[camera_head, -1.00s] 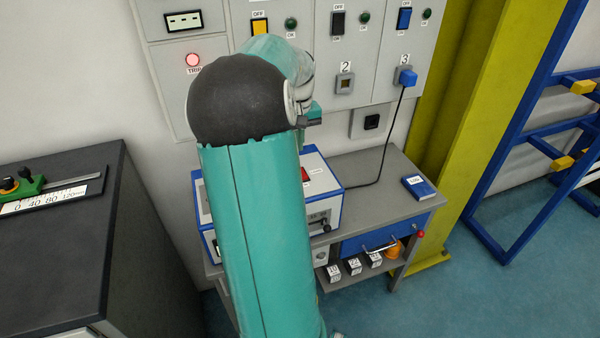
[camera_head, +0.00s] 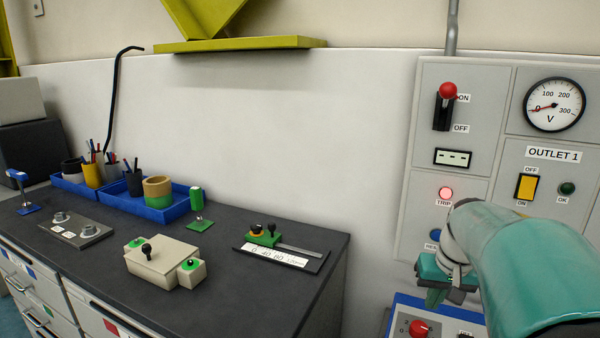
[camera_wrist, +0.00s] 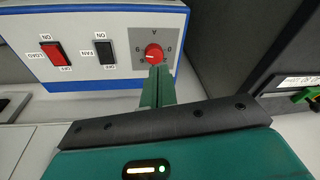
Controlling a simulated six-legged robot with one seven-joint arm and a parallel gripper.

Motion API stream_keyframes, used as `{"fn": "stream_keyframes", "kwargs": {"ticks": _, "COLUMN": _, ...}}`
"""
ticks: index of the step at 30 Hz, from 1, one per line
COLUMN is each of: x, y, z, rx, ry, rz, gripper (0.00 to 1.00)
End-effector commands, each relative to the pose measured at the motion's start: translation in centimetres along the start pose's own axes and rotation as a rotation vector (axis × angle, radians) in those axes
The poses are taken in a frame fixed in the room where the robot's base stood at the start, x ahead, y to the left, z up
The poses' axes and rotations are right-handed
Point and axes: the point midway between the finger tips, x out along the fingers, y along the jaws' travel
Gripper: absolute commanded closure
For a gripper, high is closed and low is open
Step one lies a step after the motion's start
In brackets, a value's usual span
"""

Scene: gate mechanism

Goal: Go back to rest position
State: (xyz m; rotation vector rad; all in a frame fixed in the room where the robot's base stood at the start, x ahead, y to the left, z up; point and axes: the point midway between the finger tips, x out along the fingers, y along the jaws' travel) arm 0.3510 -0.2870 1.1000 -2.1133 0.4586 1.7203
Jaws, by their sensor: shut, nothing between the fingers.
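My gripper (camera_wrist: 158,88) is in the wrist view, its two green fingers together with nothing between them. It points toward a white and blue box (camera_wrist: 75,88) with a red load switch (camera_wrist: 53,53), a black fan switch (camera_wrist: 104,52) and a red knob (camera_wrist: 154,54). The fingertips appear just below the knob in that view; I cannot tell whether they touch it. In the head view my green arm reaches in from the right, in front of the wall panel (camera_head: 425,175), and part of my gripper (camera_head: 437,295) shows above the box (camera_head: 400,305).
The panel has a red-handled lever (camera_head: 446,100), a voltmeter (camera_head: 553,105), a yellow switch (camera_head: 526,187) and a lit red trip lamp (camera_head: 445,193). A dark bench (camera_head: 230,295) at left carries a slider gauge (camera_head: 280,256), a beige control box (camera_head: 160,265) and blue trays (camera_head: 150,210). The wall between is bare.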

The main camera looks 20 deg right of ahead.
Motion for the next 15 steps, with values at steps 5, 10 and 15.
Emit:
{"fn": "stream_keyframes", "kwargs": {"ticks": 5, "x": -1.8, "y": -9.2, "z": 4.0, "rx": -0.152, "ry": 0.076, "rz": -0.039, "gripper": 1.00}}
{"fn": "stream_keyframes", "kwargs": {"ticks": 10, "x": -2.8, "y": -15.8, "z": 9.3, "rx": -0.288, "ry": 0.145, "rz": -0.064, "gripper": 1.00}}
{"fn": "stream_keyframes", "kwargs": {"ticks": 15, "x": -3.0, "y": -20.2, "z": 14.9, "rx": -0.413, "ry": 0.220, "rz": -0.080, "gripper": 1.00}}
